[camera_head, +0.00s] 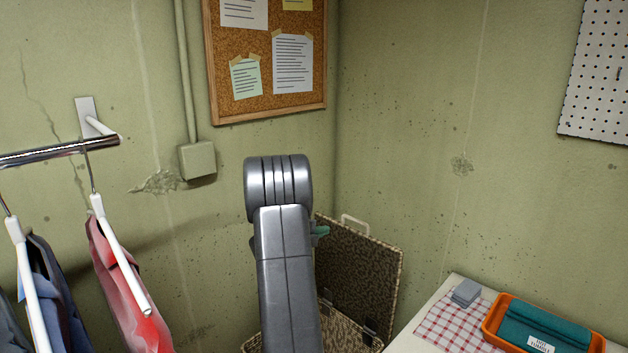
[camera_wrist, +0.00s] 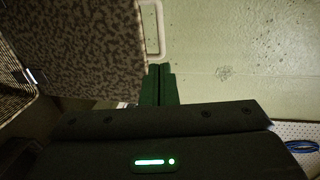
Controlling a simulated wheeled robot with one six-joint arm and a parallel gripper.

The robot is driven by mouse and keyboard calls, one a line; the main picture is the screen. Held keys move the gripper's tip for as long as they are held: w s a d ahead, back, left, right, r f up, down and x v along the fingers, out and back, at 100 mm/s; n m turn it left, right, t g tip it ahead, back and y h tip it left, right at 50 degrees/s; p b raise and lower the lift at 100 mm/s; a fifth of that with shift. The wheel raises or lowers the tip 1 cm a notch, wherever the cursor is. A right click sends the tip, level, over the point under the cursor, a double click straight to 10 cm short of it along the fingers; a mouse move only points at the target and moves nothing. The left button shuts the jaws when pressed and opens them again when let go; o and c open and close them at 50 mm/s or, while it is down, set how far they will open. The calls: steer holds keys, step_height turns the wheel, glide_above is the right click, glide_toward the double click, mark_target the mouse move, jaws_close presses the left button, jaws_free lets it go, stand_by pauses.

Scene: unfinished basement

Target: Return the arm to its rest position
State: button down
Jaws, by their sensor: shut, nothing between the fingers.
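My gripper (camera_wrist: 158,86) shows in the wrist view as two dark green fingers pressed together with nothing between them. In the head view my arm rises through the middle, and a small green part of my gripper (camera_head: 320,233) shows to its right. The gripper is in front of the open lid of a patterned hamper (camera_head: 362,270). The lid, with its pale handle, also shows in the wrist view (camera_wrist: 75,40) at the upper left. My arm hides part of the hamper.
A clothes rail (camera_head: 60,150) with hanging garments stands at the left. A white table (camera_head: 432,318) at the lower right holds a checked cloth, a grey block and an orange tray (camera_head: 490,330) with a folded teal cloth. Walls with a corkboard (camera_head: 240,105) and a pegboard (camera_head: 595,85) close the corner.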

steer(key=p+x, duration=0.1)
steer(key=x, duration=1.2)
